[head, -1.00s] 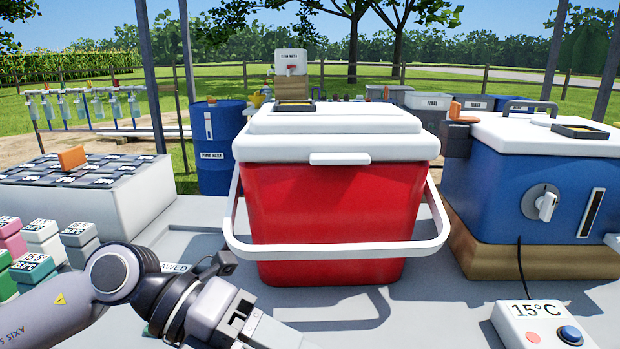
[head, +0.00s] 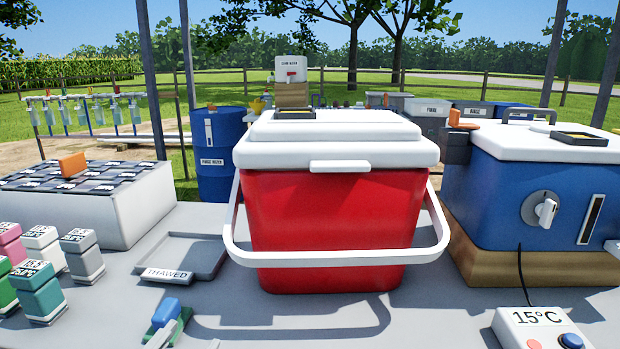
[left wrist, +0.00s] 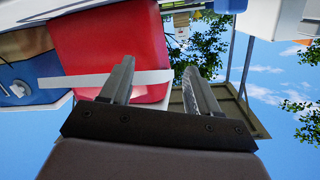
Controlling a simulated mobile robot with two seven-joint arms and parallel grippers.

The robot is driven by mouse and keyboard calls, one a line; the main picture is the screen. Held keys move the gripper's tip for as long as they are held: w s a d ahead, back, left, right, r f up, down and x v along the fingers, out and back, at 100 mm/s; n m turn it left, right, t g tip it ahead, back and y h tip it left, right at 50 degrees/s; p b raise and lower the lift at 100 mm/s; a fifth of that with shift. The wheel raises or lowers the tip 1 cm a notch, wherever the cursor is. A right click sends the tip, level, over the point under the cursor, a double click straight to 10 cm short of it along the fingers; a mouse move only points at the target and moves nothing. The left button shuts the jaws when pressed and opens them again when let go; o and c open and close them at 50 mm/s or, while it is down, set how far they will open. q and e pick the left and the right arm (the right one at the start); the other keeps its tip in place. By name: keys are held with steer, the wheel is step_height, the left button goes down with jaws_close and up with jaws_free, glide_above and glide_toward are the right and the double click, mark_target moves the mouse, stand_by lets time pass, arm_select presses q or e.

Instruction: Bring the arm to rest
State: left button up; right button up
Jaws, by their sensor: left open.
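My left gripper (left wrist: 158,70) shows in the left wrist view with its two fingers apart and nothing between them. The red cooler (left wrist: 108,45) appears beyond the fingers in that turned view, apart from them as far as I can tell. In the head view neither gripper shows. The red cooler (head: 335,215) stands in the middle of the table with its white lid on and its white handle lowered across its front. My right gripper is in neither view.
An empty grey tray marked THAWED (head: 205,262) lies left of the cooler. Several coloured blocks (head: 40,290) stand at the left. A blue and green item (head: 166,318) is at the front edge. A blue cooler (head: 500,195) and a 15°C control box (head: 540,330) are at the right.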

arm_select(q)
steer(key=s+a+f+n+g+y, duration=0.1)
steer(key=s+a+f+n+g, duration=0.15)
steer(key=s+f+g, duration=0.6)
steer(key=s+a+f+n+g+y, duration=0.1)
steer(key=s+a+f+g, duration=0.25)
steer(key=s+f, duration=0.85)
steer(key=w+d+f+t+h, duration=0.2)
steer(key=w+d+f+t, duration=0.25)
steer(key=w+t, duration=0.2)
step_height(320, 180, up, 15)
steer(key=a+p, duration=0.1)
steer(key=p, duration=1.6)
steer(key=shift+s+a+f+m+p, duration=0.15)
steer(key=shift+s+a+m+p, duration=0.1)
steer(key=shift+m+p, duration=0.1)
